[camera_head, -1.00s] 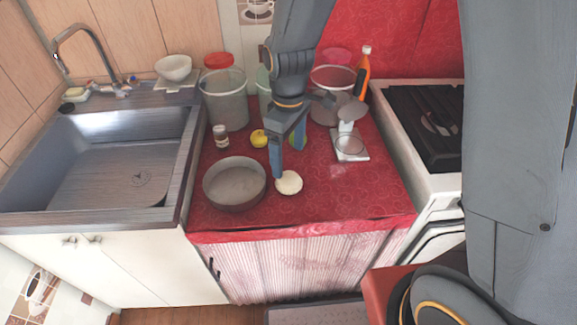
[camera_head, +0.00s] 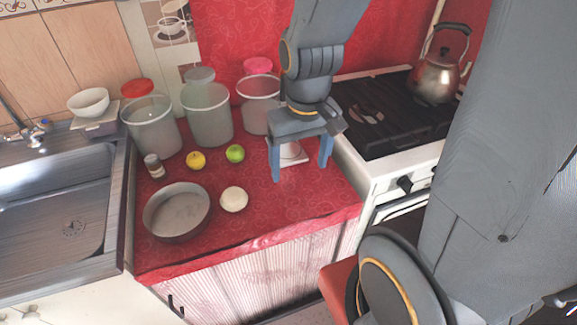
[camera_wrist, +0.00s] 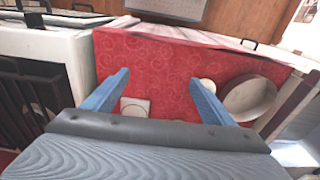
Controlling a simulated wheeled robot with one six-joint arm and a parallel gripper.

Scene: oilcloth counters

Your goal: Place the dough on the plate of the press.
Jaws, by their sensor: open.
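The dough (camera_head: 234,199) is a pale round lump on the red counter, just right of a metal pan. In the wrist view the dough (camera_wrist: 208,85) shows partly behind the right finger. The press (camera_head: 290,153) is a small white device near the counter's right side, partly hidden by my gripper. Its square white base with a round plate (camera_wrist: 135,107) shows in the wrist view beside the left finger. My gripper (camera_head: 299,172) is open and empty, fingers pointing down above the counter in front of the press, right of the dough.
The pan (camera_head: 177,212) sits left of the dough. A yellow fruit (camera_head: 196,160), a green apple (camera_head: 235,153) and a small jar (camera_head: 154,166) stand behind. Tall bins (camera_head: 207,112) line the back. The stove (camera_head: 375,115) with a kettle (camera_head: 436,78) is at right, the sink (camera_head: 75,215) at left.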

